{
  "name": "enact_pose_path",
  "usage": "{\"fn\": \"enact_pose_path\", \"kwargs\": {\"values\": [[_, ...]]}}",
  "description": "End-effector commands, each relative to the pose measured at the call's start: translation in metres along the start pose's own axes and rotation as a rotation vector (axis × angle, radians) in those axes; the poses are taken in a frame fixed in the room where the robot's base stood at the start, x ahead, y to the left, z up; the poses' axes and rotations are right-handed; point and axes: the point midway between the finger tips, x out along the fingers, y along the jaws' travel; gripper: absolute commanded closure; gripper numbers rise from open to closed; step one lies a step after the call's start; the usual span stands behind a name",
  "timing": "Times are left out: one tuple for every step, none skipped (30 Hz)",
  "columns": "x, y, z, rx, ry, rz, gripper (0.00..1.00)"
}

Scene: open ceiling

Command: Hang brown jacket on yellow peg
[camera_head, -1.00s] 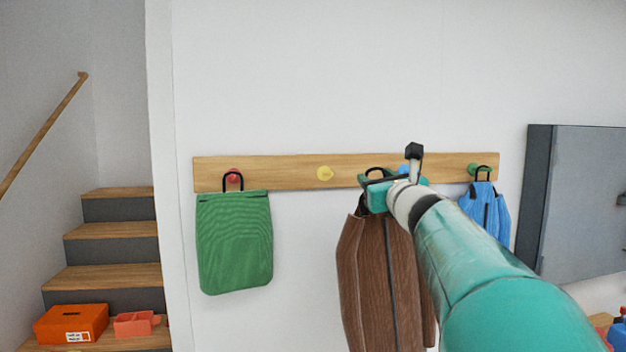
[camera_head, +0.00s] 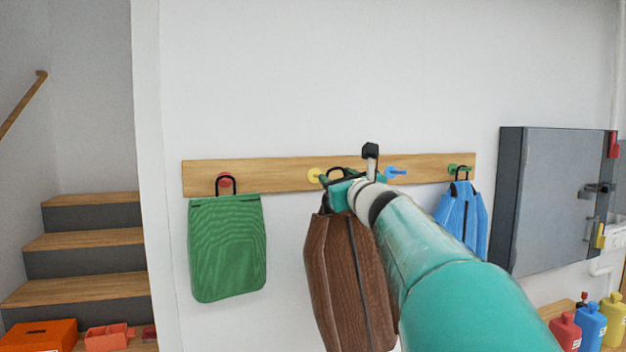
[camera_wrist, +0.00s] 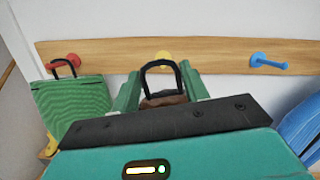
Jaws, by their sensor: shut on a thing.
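The brown jacket (camera_head: 338,270) hangs below my gripper (camera_head: 338,184), which is shut on it near its black loop (camera_wrist: 160,70). In the wrist view the loop stands up between the two green fingers, with a little brown cloth (camera_wrist: 163,98) below it. The yellow peg (camera_head: 314,175) is on the wooden rail, just left of my gripper in the head view. In the wrist view the yellow peg (camera_wrist: 163,57) shows behind the top of the loop. I cannot tell how far the loop is from the peg.
A green bag (camera_head: 228,250) hangs on the red peg (camera_head: 225,181) to the left. The blue peg (camera_head: 396,172) is bare. A blue jacket (camera_head: 462,220) hangs from the green peg (camera_head: 453,169). A grey cabinet (camera_head: 560,195) is at right and stairs (camera_head: 85,240) at left.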

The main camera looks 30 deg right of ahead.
Motion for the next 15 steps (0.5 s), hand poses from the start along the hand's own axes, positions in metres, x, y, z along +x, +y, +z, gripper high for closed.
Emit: {"fn": "enact_pose_path", "kwargs": {"values": [[0.001, -0.002, 0.000, -0.002, -0.001, -0.002, 1.00], [0.002, -0.002, 0.000, -0.002, -0.001, -0.002, 1.00], [0.004, -0.003, -0.001, -0.002, -0.001, -0.002, 1.00], [0.005, -0.003, -0.001, -0.002, -0.001, -0.002, 1.00], [0.007, -0.003, -0.002, -0.002, -0.001, -0.002, 1.00], [0.009, -0.003, -0.002, -0.002, 0.000, -0.001, 1.00], [0.010, -0.003, -0.003, -0.002, 0.000, -0.001, 1.00], [0.012, -0.003, -0.003, -0.002, 0.000, -0.002, 1.00], [0.014, -0.003, -0.003, -0.002, -0.001, -0.002, 1.00], [0.015, -0.003, -0.004, -0.002, -0.001, -0.003, 1.00], [0.017, -0.003, -0.004, -0.002, -0.001, -0.003, 1.00], [0.019, -0.003, -0.005, -0.002, -0.001, -0.003, 1.00], [0.020, -0.003, -0.005, -0.002, -0.001, -0.004, 1.00], [0.022, -0.003, -0.005, -0.002, 0.000, -0.004, 1.00], [0.024, -0.003, -0.006, -0.002, 0.000, -0.004, 1.00]]}}
